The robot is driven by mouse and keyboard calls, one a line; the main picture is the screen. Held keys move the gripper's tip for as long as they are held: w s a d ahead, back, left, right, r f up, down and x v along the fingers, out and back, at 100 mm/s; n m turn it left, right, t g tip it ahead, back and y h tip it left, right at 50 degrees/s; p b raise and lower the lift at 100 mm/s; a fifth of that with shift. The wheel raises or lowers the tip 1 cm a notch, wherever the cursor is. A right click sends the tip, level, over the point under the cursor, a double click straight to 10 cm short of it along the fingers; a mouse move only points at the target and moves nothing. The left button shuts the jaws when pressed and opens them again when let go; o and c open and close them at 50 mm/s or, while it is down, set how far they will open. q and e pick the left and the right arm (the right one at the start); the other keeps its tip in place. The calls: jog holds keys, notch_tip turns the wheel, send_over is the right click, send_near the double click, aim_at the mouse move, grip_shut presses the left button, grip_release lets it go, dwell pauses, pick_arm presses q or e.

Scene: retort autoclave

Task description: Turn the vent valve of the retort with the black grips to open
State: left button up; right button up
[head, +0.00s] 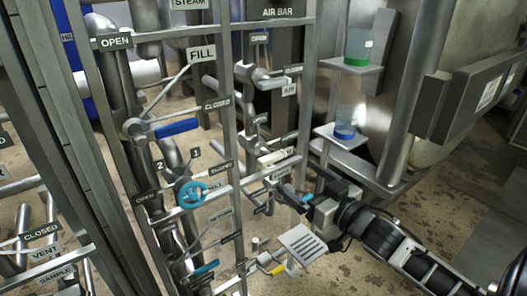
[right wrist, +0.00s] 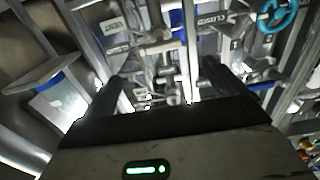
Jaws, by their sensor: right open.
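My right gripper (head: 294,196) reaches in from the lower right to the pipe frame. In the right wrist view its two dark fingers (right wrist: 163,82) are spread, with nothing held between them. Ahead of them is grey valve metalwork (right wrist: 160,50), apart from the fingers as far as I can see. A sign that seems to read VENT (right wrist: 117,27) and a CLOSED sign (right wrist: 210,20) flank it. I cannot make out a black-gripped vent lever for certain. My left gripper is not in view.
Upright rails (head: 229,150) stand close left of the gripper. Nearby are a blue lever (head: 178,128), a blue handwheel (head: 190,193), a teal grip (head: 204,270) and a yellow grip (head: 278,270). Shelves with a green-filled beaker (head: 358,47) and a blue-filled beaker (head: 345,122) stand above.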

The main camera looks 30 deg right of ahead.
aim_at(276, 160)
jog(key=w, duration=0.4)
jog(key=w+b, duration=0.1)
jog(key=w, duration=0.4)
jog(key=w+a+b, duration=0.1)
jog(key=w, duration=0.3)
jog(key=shift+w, duration=0.35)
jog(key=c, duration=1)
